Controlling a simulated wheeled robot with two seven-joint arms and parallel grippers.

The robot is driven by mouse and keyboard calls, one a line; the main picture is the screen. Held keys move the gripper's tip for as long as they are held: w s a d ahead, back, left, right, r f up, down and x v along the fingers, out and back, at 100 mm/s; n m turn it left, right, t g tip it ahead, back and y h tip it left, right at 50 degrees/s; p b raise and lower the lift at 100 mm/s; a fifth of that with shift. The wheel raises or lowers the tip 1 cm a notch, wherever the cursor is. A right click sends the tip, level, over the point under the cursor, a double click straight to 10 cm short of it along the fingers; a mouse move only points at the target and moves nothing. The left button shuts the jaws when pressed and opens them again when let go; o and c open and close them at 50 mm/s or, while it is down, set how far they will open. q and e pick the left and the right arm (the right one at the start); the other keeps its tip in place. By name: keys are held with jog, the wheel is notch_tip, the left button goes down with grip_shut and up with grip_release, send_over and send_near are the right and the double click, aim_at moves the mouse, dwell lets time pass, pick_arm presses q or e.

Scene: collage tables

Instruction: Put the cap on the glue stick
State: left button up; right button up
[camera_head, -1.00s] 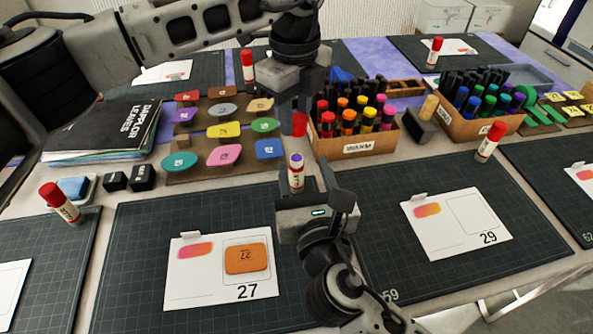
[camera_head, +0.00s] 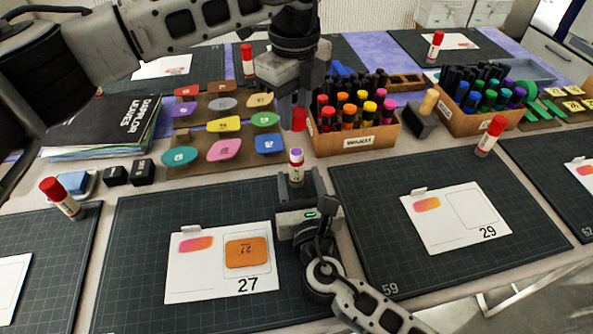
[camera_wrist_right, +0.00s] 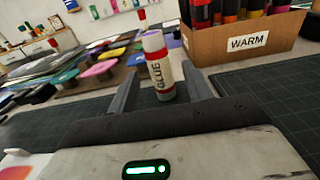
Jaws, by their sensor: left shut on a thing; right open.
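The uncapped glue stick (camera_head: 296,167) stands upright behind mat 27, with its purple top bare. It also shows in the right wrist view (camera_wrist_right: 160,75), with the word GLUE on its side. My left gripper (camera_head: 297,102) is shut on the red cap (camera_head: 299,119) and holds it above the glue stick, apart from it. My right gripper (camera_head: 297,186) is open, with its fingers on either side of the glue stick. In the wrist view, the right gripper (camera_wrist_right: 160,92) shows a gap between the stick and its fingers.
A cardboard box of markers labelled WARM (camera_head: 357,140) stands right behind the stick. A board of coloured shapes (camera_head: 190,140) lies to the left. Mat 27 (camera_head: 140,240) and mat 59 (camera_head: 375,200) lie in front.

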aim_at(294, 150)
jog(key=shift+w+a, duration=0.2)
jog(key=shift+w, duration=0.7)
jog(key=shift+w+a, duration=0.15)
jog(key=shift+w, duration=0.7)
grip_shut()
pick_arm(q)
jog(key=shift+f, duration=2.5)
jog(key=shift+f, duration=0.9)
jog(key=shift+f, duration=0.65)
